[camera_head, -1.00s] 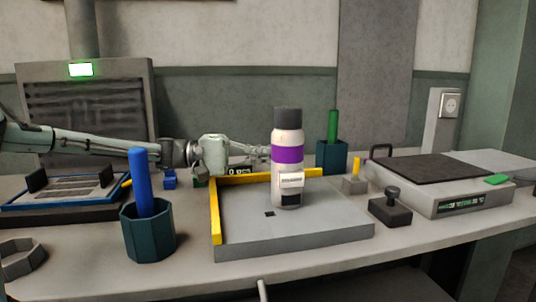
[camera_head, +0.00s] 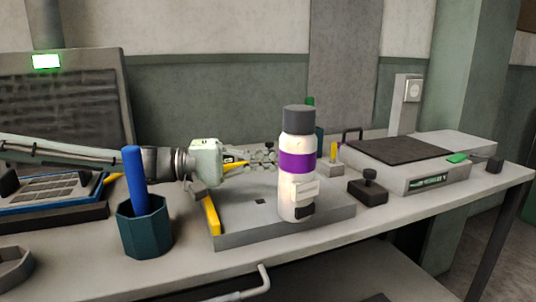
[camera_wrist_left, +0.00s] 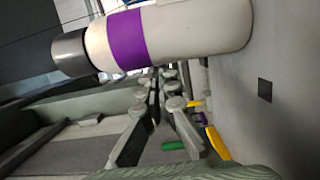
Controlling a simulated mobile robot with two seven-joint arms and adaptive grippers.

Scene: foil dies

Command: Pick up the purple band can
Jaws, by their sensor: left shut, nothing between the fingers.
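The purple band can (camera_head: 297,190) is white with a dark grey cap, a purple band and a small label. It stands upright on the grey plate (camera_head: 240,232). In the left wrist view the can (camera_wrist_left: 200,30) lies across the top of the picture, cap to the left. My left gripper (camera_head: 268,157) is just left of the can in the head view, its fingers pointing toward it. The fingers (camera_wrist_left: 158,82) are shut and empty beside the can; I cannot tell whether they touch it. My right gripper is not in view.
A yellow edge (camera_head: 211,216) borders the plate's left side. A teal cup (camera_head: 145,232) with a blue stick stands at front left. A black knobbed block (camera_head: 367,192) and a scale-like box (camera_head: 425,175) stand to the right. A dark tray (camera_head: 50,215) lies at far left.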

